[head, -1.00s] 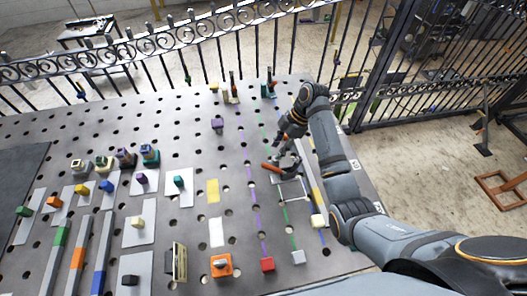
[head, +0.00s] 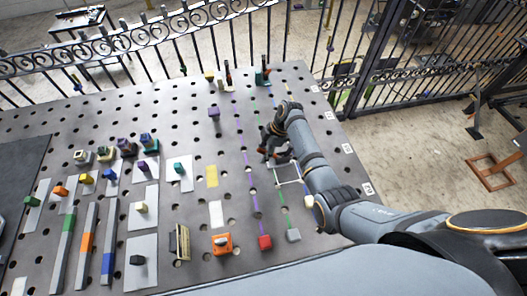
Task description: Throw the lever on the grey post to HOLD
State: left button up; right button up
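My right gripper (head: 274,148) is over the right part of the perforated table, low beside a white outlined frame (head: 287,183). Small orange-red parts show around its fingers. I cannot tell whether they belong to the gripper or to a lever under it, nor whether the fingers are open. The arm and gripper cover this spot, and no HOLD lettering is readable. At the back edge, a dark upright handle (head: 228,72) stands on a pale base, and another stands on a teal base (head: 262,77). I cannot make out which post is the grey one. My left gripper is out of view.
Several coloured blocks and plates fill the left. A purple block (head: 214,113) stands mid-table. An iron fence (head: 150,45) runs behind the table.

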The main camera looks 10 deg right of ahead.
jog(key=shift+c, duration=0.2)
jog(key=shift+w, duration=0.1)
jog(key=shift+c, duration=1.1)
grip_shut()
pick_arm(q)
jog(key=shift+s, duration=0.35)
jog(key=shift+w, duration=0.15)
